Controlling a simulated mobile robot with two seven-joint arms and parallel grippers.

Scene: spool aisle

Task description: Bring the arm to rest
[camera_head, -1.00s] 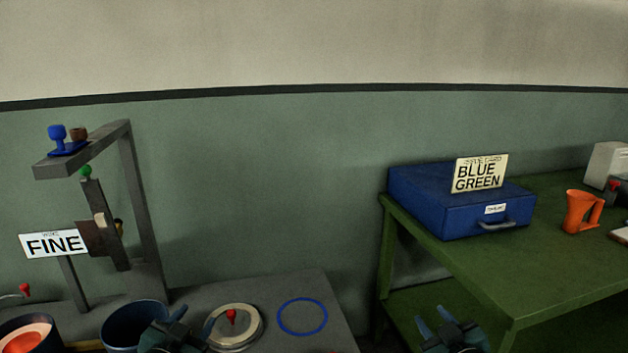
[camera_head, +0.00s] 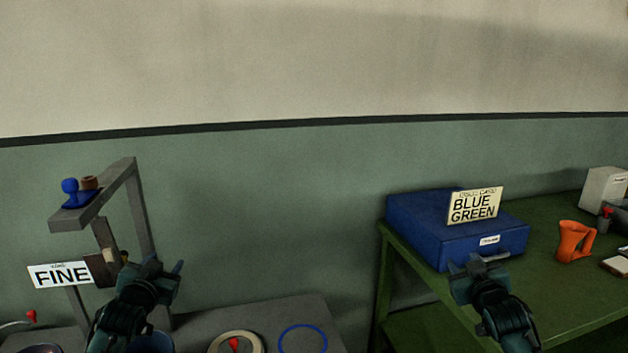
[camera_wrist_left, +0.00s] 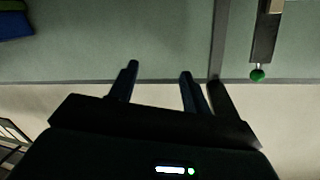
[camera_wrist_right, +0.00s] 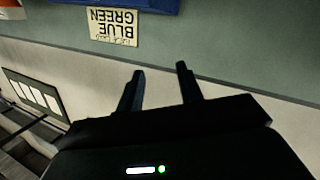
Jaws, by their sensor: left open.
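My left gripper (camera_head: 157,268) is raised in front of the grey stand at the left in the head view. Its two fingers are apart with nothing between them, as the left wrist view (camera_wrist_left: 158,88) also shows. My right gripper (camera_head: 478,264) is raised in front of the blue case on the green table. In the right wrist view (camera_wrist_right: 160,88) its fingers stand apart and empty. Both arms rise from the lower edge of the head view.
A grey stand (camera_head: 143,210) with a FINE sign (camera_head: 60,275) rises from the grey bench (camera_head: 195,320). A blue ring (camera_head: 302,326) lies there. The green table (camera_head: 565,305) holds a blue case (camera_head: 420,228), a BLUE GREEN card (camera_head: 475,206) and an orange jug (camera_head: 574,240).

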